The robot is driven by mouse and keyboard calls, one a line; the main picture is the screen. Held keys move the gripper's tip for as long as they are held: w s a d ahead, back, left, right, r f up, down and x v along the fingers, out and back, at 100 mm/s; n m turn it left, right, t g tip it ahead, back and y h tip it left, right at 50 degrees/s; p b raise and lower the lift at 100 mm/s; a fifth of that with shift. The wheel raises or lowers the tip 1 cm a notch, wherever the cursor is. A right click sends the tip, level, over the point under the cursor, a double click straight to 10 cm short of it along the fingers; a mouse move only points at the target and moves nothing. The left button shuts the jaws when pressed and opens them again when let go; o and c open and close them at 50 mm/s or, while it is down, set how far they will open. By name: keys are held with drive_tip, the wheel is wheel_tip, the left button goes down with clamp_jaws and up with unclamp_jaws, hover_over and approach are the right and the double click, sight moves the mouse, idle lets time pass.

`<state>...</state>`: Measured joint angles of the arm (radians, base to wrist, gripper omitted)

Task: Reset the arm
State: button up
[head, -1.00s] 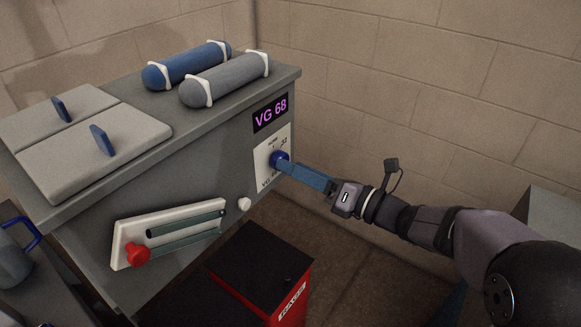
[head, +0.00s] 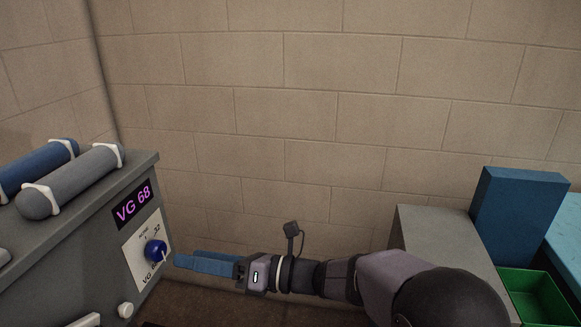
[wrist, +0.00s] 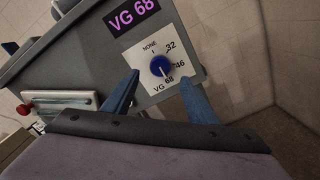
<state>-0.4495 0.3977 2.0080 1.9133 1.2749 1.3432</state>
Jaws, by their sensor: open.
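My gripper (head: 178,260) is open and empty, with two blue fingers pointing left at the side of the grey machine. It is a little right of the blue dial knob (head: 156,250) and apart from it. In the wrist view the fingers of my gripper (wrist: 160,92) are spread, and the blue knob (wrist: 161,66) shows beyond and between them. The knob sits on a white plate marked NONE, 32, 46 and VG 68. Its white pointer is toward VG 68. My arm stretches in from the lower right.
The grey machine (head: 75,250) carries a VG 68 display (head: 132,204) and two cylinders, blue (head: 40,168) and grey (head: 72,181). At right are a grey block (head: 445,235), a blue box (head: 517,220) and a green bin (head: 535,297). Space before the brick wall is clear.

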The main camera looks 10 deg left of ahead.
drive_tip(key=s+d+f+n+g+h, duration=0.1)
drive_tip(key=s+d+f+n+h, duration=0.15)
drive_tip(key=f+n, duration=0.4)
drive_tip(key=s+d+f+n+g+h, duration=0.2)
drive_tip(key=s+f+n+h, duration=0.15)
drive_tip(key=f+n, duration=0.3)
drive_tip(key=s+d+f+n+h, duration=0.3)
drive_tip(key=d+f+n, duration=0.2)
drive_tip(key=d, duration=0.1)
drive_tip(key=s+d+f+n+h, duration=0.4)
drive_tip(key=d+f, duration=0.1)
drive_tip(key=d, duration=0.2)
drive_tip(key=d+r+n+h+p, duration=0.1)
drive_tip(key=d+n+h+p, duration=0.4)
drive_tip(key=d, duration=0.9)
drive_tip(key=w+d+r+m+t+p, duration=0.1)
drive_tip(key=d+r+t+p, duration=0.2)
drive_tip(key=d+r+p, duration=0.3)
drive_tip(key=d+r, duration=0.4)
drive_tip(key=r, duration=0.1)
drive_tip(key=shift+r, duration=0.35)
